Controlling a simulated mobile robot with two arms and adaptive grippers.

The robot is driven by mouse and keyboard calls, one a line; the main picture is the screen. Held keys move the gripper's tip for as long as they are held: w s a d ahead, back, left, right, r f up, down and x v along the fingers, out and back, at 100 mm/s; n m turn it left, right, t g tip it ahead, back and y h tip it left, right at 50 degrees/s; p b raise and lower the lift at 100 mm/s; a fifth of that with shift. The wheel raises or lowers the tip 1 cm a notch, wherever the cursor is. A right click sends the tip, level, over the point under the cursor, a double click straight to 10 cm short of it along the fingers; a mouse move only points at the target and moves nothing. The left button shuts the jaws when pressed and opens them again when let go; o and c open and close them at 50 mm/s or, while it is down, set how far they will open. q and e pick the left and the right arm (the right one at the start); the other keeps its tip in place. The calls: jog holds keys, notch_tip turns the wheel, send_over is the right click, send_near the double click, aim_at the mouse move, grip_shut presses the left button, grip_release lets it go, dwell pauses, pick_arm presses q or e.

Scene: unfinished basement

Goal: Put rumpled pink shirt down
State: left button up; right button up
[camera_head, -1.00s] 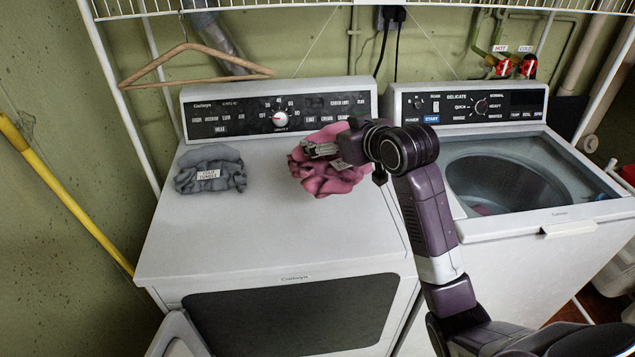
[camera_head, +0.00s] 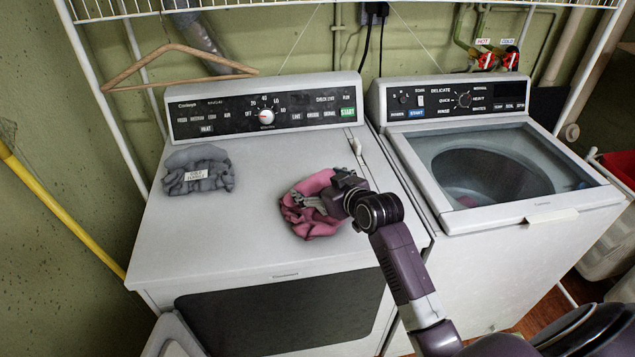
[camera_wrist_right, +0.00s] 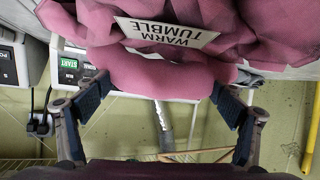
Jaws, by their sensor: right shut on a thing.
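The rumpled pink shirt (camera_head: 308,222) is at the top of the left machine (camera_head: 220,240), right of its middle; I cannot tell if it rests on the surface or hangs just above it. My right gripper (camera_head: 322,203) is shut on it from the right. In the right wrist view the shirt (camera_wrist_right: 165,75) bulges between the two fingers (camera_wrist_right: 160,108), with a "WARM TUMBLE" label (camera_wrist_right: 168,32) on it. My left gripper is not in view.
A rumpled grey garment (camera_head: 198,171) with a label lies at the left back of the same top. The washer (camera_head: 430,215) at the right has an open-looking drum (camera_head: 490,178). A wooden hanger (camera_head: 180,62) hangs above. The front left of the top is clear.

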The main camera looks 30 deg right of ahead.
jog(key=o, duration=1.5)
jog(key=shift+o, duration=0.2)
jog(key=shift+s, duration=0.15)
jog(key=b+v, duration=0.1)
jog(key=v, duration=1)
jog(key=shift+s+r+b, duration=0.3)
